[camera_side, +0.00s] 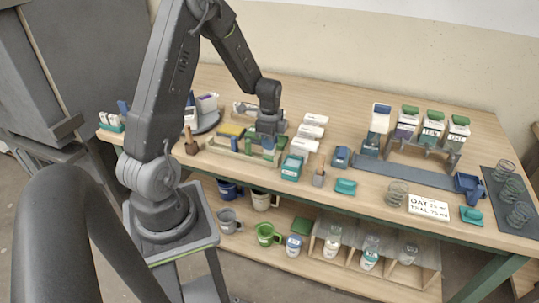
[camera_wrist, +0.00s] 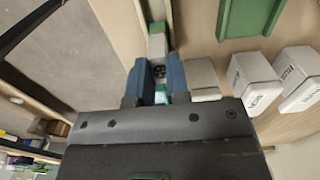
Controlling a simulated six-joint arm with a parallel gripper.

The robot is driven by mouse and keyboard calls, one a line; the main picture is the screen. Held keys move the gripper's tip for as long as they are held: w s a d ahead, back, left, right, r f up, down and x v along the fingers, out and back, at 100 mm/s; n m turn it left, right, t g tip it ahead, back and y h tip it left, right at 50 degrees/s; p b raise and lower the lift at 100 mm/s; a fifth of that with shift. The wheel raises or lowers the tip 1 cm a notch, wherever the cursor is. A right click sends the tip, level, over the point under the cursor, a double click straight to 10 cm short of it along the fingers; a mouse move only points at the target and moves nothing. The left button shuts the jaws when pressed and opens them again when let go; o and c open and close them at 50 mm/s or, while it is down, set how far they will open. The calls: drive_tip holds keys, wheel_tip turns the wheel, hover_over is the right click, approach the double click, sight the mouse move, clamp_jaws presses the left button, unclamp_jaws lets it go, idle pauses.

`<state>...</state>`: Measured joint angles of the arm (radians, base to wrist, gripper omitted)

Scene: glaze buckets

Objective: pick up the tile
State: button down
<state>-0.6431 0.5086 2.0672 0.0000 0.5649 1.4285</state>
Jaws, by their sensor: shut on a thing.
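My gripper (camera_side: 268,138) is low over the bench, at the right part of a pale green rack (camera_side: 228,147) with upright posts. In the wrist view my gripper (camera_wrist: 159,80) shows two blue fingers closed on a small tile (camera_wrist: 158,72), of which only a dark, patterned bit shows between them. A pale green and white piece lies just beyond the fingertips. I cannot tell whether the tile still touches the rack. In the side view the fingers and rack hide the tile.
White blocks (camera_side: 305,146) and a teal-and-white container (camera_side: 292,167) stand close to the right. A brown block (camera_side: 191,143) stands to the left. Mugs and jars fill the lower shelf.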

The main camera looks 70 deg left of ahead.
drive_tip(key=shift+r, duration=3.25)
